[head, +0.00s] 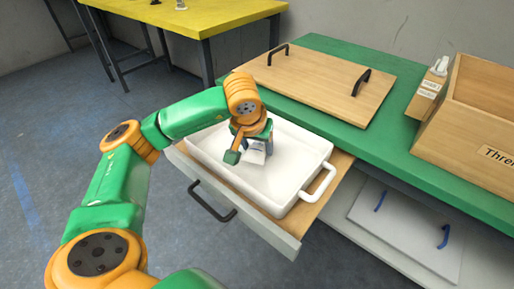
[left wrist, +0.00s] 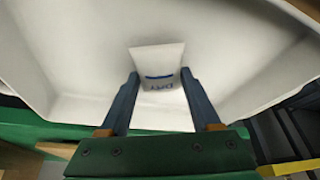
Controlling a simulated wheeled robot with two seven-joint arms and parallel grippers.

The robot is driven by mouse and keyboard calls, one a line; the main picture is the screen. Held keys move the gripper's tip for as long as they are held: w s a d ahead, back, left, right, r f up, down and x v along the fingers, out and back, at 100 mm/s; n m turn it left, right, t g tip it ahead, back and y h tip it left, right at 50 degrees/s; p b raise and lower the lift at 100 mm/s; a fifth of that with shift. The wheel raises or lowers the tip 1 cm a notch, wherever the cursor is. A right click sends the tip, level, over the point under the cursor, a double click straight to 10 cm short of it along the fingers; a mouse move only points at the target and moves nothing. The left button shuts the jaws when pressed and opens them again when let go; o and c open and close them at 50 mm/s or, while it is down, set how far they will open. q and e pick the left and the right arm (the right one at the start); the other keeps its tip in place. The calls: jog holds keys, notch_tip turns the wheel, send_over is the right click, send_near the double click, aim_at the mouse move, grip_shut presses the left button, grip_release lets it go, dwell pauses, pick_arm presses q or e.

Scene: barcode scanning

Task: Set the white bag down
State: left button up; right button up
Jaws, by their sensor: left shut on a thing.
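The white bag (left wrist: 158,66) shows in the left wrist view with blue print on it, between the two dark fingers of my left gripper (left wrist: 158,80). The gripper is shut on it. In the head view my left gripper (head: 262,148) reaches into the white tray (head: 300,165), and a small part of the bag (head: 255,156) shows below it. The bag is inside the tray's outline; I cannot tell whether it touches the tray floor. The tray walls (left wrist: 60,40) surround it in the left wrist view. My right gripper is not in view.
The tray stands in an open drawer (head: 285,240) with a dark handle. Behind is a green table (head: 340,52) with a wooden board (head: 320,80) with black handles, and a wooden box (head: 480,115) at right. A yellow table (head: 215,15) stands at the back.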

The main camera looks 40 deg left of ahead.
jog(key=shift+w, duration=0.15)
pick_arm(q)
jog(key=o, duration=1)
jog(key=shift+f, duration=0.1)
jog(key=o, duration=0.4)
jog(key=shift+c, duration=0.2)
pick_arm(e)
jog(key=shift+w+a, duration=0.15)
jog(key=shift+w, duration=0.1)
